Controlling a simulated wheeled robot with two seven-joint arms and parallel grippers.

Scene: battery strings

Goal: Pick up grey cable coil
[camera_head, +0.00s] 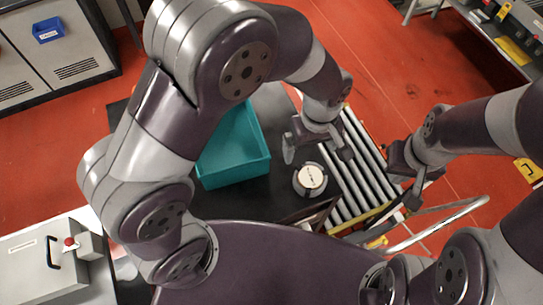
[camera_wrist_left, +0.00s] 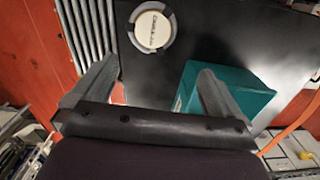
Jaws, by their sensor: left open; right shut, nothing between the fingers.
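The grey cable coil (camera_head: 311,179), a round grey ring with a white printed disc in its middle, lies flat on the black table top. It also shows at the top of the left wrist view (camera_wrist_left: 153,28), between the rollers and the teal bin. My left gripper (camera_head: 317,150) is open and empty, held above the table close to the coil. Its spread fingers (camera_wrist_left: 155,85) are apart from the coil in the left wrist view. My right gripper (camera_head: 409,182) is shut and empty, to the right of the rollers.
A teal bin (camera_head: 234,172) stands left of the coil, partly behind my left arm. A roller conveyor (camera_head: 362,172) runs along the right side of the coil. A metal rail (camera_head: 440,222) lies right of it. A grey case (camera_head: 40,262) is at lower left.

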